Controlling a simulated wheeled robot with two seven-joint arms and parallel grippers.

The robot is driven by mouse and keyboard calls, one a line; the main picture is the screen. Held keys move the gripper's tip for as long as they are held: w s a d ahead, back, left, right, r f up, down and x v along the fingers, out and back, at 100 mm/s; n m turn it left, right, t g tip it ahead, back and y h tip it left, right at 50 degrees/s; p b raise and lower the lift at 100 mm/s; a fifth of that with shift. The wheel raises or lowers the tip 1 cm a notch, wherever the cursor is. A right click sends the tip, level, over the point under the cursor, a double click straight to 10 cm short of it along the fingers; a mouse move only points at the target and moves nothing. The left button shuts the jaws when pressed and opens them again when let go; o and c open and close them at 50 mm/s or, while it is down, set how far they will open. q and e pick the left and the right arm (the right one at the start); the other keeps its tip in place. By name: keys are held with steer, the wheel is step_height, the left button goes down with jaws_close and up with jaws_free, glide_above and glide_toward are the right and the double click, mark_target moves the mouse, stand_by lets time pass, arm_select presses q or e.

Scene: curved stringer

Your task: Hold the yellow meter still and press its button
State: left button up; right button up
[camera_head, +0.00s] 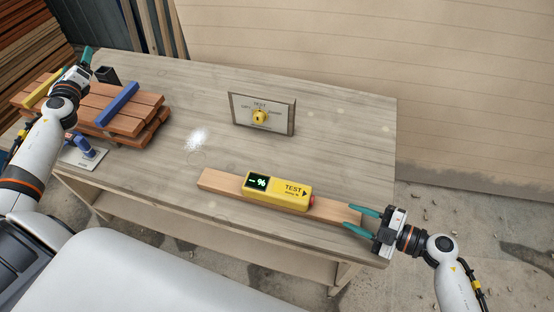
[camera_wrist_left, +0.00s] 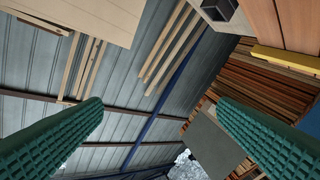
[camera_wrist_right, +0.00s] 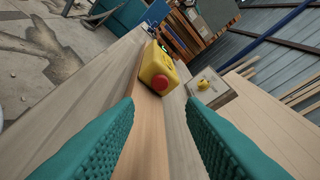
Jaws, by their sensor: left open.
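The yellow meter (camera_head: 277,191) lies on a long wooden strip (camera_head: 225,181) near the table's front edge. Its dark screen shows green marks, and a red button (camera_head: 312,200) sits on its right end. In the right wrist view the meter (camera_wrist_right: 157,66) and its red button (camera_wrist_right: 160,83) face the camera, ahead of the fingers. My left gripper (camera_head: 86,62) is at the far left above the stacked boards, far from the meter. It is open and empty.
A grey panel with a yellow knob (camera_head: 260,117) stands on the table behind the meter. Stacked brown boards (camera_head: 123,107) with a blue bar (camera_head: 117,104) and a yellow bar (camera_head: 40,92) lie at the left. A blue tool (camera_head: 80,145) stands in front of them.

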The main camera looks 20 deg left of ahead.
arm_select(q)
steer(key=w+d+f+m+t+h, duration=0.1)
steer(key=w+d+m+h, duration=0.35)
steer(key=d, duration=0.45)
steer(key=w+d+f+m+t+h, duration=0.1)
steer(key=w+d+m+t+h, duration=0.15)
steer(key=w+d+h, duration=0.5)
steer(key=d+f+m+g+h, duration=0.2)
steer(key=d+m+g+h, duration=0.3)
steer(key=d, duration=1.1)
steer(key=d+f+m+g+h, duration=0.2)
steer(key=d+m+g+h, duration=0.35)
steer(key=d, duration=0.95)
steer(key=m+g+y, duration=0.8)
steer(key=m+y, duration=0.3)
steer(key=m, duration=0.1)
glide_above(277, 186)
step_height(277, 186, down, 5)
step_height(277, 186, down, 12)
steer(key=shift+s+r, duration=0.1)
steer(key=shift+c, duration=0.2)
